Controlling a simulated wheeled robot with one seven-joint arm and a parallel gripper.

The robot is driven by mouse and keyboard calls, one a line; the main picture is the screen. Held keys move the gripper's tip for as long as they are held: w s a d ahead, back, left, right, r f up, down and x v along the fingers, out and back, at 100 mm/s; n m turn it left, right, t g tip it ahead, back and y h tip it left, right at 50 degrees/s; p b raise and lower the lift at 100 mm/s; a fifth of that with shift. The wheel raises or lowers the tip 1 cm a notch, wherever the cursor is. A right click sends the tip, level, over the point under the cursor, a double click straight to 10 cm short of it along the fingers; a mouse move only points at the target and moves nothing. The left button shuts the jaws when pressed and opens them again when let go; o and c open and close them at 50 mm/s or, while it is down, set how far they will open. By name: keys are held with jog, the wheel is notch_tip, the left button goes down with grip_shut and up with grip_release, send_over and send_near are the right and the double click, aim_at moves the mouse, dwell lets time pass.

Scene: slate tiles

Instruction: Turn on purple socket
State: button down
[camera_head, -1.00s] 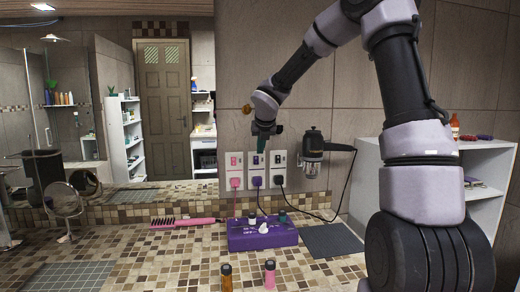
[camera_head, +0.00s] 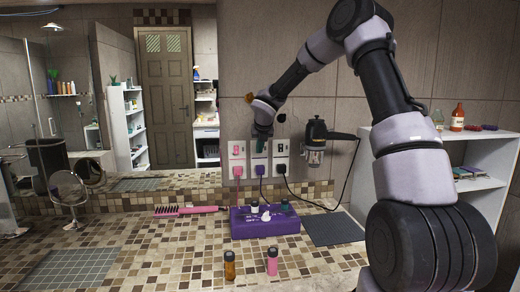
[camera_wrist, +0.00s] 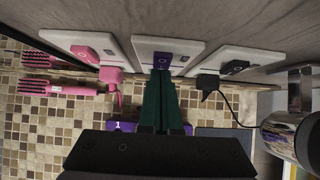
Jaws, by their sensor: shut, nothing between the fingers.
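The purple socket is the middle white plate (camera_head: 255,152) on the wall, with a purple plug (camera_head: 261,169) in its lower part. In the wrist view its plate (camera_wrist: 187,48) has a purple switch (camera_wrist: 163,58). My gripper (camera_head: 262,147) is in front of this plate and covers its switch in the head view. In the wrist view my gripper's green fingers (camera_wrist: 161,74) are shut and empty, with their tips right by the purple switch. I cannot tell whether they touch it. The fingers hide the purple plug there.
A pink socket (camera_head: 237,151) with a pink plug is close on the left, and a socket (camera_head: 281,150) with a black plug close on the right. A hair dryer (camera_head: 315,143) hangs further right. A purple box (camera_head: 250,229) and pink brush (camera_head: 185,211) lie on the counter below.

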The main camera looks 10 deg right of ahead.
jog(key=shift+w+f, duration=0.15)
jog(key=shift+w, duration=0.1)
jog(key=shift+r, duration=0.85)
